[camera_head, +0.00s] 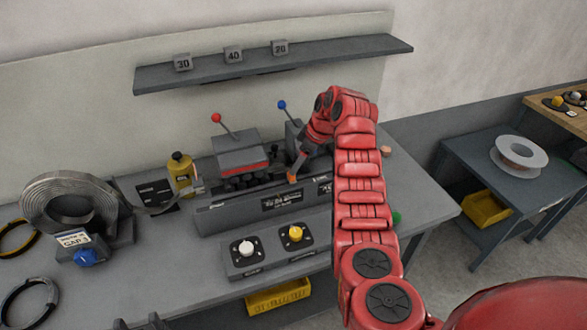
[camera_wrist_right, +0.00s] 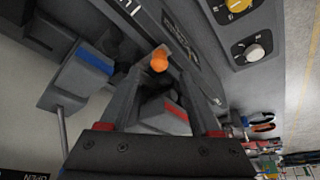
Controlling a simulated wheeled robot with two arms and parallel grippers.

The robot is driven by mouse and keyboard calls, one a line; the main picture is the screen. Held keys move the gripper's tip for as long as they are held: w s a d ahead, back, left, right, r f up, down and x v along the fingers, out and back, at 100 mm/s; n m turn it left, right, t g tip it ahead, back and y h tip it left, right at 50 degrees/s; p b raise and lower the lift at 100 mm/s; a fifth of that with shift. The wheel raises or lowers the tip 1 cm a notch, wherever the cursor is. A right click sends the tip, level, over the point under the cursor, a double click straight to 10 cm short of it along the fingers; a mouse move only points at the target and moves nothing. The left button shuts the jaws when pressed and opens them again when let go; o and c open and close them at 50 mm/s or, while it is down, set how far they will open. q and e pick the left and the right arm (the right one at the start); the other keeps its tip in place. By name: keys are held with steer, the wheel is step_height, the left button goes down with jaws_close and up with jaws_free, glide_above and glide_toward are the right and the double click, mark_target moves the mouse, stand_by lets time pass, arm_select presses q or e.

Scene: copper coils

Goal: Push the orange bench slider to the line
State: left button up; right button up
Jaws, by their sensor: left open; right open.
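The orange slider knob (camera_head: 292,178) sits on the long grey slider bench (camera_head: 225,212), toward its right part. In the right wrist view the knob (camera_wrist_right: 159,60) shows between the tips of my right gripper (camera_wrist_right: 158,74), just beyond them; I cannot tell whether they touch. My right gripper (camera_head: 298,168) is open, pointing down at the bench, with its red arm covering the bench's right end. Labels are on the bench front; the line cannot be made out. What look like my left gripper's tips (camera_head: 138,324) show at the bottom edge, apart and empty.
A panel with white and yellow knobs (camera_head: 270,243) lies in front. A shelf (camera_head: 270,66) hangs above.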

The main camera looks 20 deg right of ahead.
steer(key=shift+p+x, duration=0.65)
steer(key=shift+x, duration=1.95)
steer(key=shift+w, duration=0.1)
jaws_close()
